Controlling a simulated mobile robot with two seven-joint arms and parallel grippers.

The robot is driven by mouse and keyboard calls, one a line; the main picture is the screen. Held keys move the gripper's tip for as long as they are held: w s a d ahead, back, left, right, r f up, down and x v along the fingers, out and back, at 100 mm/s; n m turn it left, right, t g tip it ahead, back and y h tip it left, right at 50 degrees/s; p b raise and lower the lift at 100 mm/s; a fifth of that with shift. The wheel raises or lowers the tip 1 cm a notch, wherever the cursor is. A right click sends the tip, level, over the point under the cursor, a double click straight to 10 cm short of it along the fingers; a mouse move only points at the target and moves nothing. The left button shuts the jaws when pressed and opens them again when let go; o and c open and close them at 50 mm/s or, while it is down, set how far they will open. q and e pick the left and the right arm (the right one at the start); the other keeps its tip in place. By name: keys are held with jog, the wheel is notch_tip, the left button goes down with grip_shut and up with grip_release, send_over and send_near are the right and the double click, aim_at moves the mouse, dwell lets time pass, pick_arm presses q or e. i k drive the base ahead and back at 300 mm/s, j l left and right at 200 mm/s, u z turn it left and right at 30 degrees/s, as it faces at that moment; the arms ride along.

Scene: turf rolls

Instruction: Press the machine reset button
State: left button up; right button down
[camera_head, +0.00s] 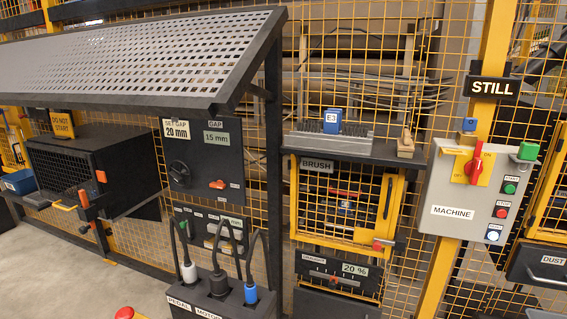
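The grey machine control box (452,190), labelled MACHINE, is mounted on a yellow post at the right. The reset button (493,236) is a small round button with a pale face and blue tint at the lower right of the box, under a small label. Above it are a red stop button (502,212) and a green start button (509,188). A red rotary switch handle (474,166) on a yellow plate sits at the upper left of the box. Neither of my grippers shows in the view, and nothing covers the reset button.
A black STILL sign (492,87) hangs above the box. A black unit with PEDAL and MOTOR plugs (220,295) stands at the bottom centre. A caged yellow door (345,205) is left of the box. A perforated metal panel (140,55) slopes across the upper left.

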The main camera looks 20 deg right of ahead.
aim_at(494, 236)
jog(key=z, duration=1.65)
